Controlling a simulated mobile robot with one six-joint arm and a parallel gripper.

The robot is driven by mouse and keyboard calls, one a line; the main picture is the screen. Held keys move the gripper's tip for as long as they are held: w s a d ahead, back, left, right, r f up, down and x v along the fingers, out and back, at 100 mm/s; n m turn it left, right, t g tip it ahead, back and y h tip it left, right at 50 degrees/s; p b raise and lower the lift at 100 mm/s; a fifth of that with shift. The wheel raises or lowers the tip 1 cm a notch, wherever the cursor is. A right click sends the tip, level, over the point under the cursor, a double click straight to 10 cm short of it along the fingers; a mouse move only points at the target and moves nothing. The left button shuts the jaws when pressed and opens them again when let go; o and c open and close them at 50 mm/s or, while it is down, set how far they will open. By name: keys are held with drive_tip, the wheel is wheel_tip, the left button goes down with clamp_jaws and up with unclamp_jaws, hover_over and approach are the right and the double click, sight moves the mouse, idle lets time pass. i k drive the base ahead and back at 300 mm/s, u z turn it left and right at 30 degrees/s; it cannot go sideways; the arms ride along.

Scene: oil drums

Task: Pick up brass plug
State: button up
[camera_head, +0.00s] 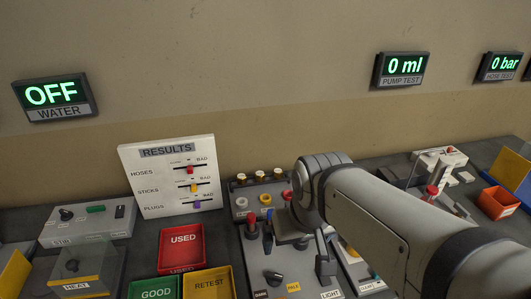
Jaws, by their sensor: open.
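Several small brass-coloured caps (259,176) stand in a row at the back of the grey panel (241,207), left of my arm's wrist. Any of them may be the brass plug; they are too small to tell apart. My gripper (297,256) is open, pointing down over the front of the panel, nearer the camera than the caps. My arm comes in from the lower right and hides part of the panel. What lies between the fingers is unclear, and no brass piece is seen there.
Yellow, white and red rings (266,199) lie on the panel before the caps. A red USED tray (181,247), a green GOOD tray (154,288) and a yellow RETEST tray (208,284) sit left. A RESULTS board (168,154) stands behind. An orange bin (498,202) is far right.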

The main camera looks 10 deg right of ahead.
sight(278, 173)
drive_tip(key=z, duration=0.1)
drive_tip(key=k, duration=0.5)
drive_tip(key=u, duration=0.85)
drive_tip(key=k, duration=1.05)
drive_tip(key=z, duration=0.7)
drive_tip(key=i, duration=1)
drive_tip(key=z, duration=0.05)
